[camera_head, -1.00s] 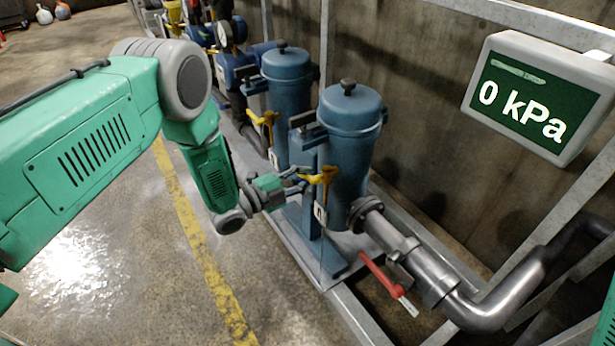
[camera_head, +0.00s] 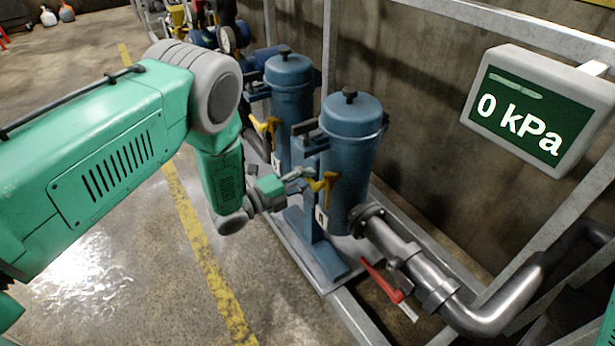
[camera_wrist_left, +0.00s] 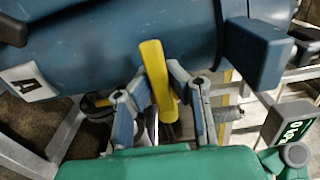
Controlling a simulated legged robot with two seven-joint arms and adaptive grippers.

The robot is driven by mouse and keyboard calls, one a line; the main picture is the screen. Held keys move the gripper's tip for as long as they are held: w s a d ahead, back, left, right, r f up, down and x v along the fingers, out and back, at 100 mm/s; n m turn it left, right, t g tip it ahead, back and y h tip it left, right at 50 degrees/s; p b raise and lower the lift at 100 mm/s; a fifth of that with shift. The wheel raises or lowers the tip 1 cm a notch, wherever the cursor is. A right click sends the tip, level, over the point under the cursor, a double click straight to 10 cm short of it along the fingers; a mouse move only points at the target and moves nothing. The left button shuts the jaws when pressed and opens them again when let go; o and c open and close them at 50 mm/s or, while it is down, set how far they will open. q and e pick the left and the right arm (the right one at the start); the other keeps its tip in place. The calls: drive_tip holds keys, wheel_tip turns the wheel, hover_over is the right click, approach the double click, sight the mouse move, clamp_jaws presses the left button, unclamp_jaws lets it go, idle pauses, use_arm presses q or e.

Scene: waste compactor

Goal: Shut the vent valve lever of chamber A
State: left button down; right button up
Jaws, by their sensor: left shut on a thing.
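The yellow vent valve lever (camera_head: 323,184) is on the side of the nearer blue chamber (camera_head: 349,150). In the left wrist view the lever (camera_wrist_left: 156,72) stands between the two fingers, and a white tag with a black A (camera_wrist_left: 28,82) is on the blue body. My left gripper (camera_head: 304,180) is shut on the lever. The left gripper also shows in the wrist view (camera_wrist_left: 161,85). The lever's lower end and pivot are partly hidden by the fingers. My right gripper is out of view.
A second blue chamber (camera_head: 289,95) with its own yellow lever (camera_head: 265,128) stands behind. A red-handled valve (camera_head: 383,280) is on the steel pipe (camera_head: 436,281) at front right. A display (camera_head: 527,110) reads 0 kPa. The floor at left is clear.

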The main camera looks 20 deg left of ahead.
use_arm(q)
drive_tip(key=shift+s+f, duration=0.15)
drive_tip(key=shift+f, duration=0.1)
drive_tip(key=c, duration=1.6)
unclamp_jaws()
drive_tip(key=shift+o, duration=0.5)
drive_tip(key=shift+r, duration=0.1)
drive_tip(key=v, duration=1.2)
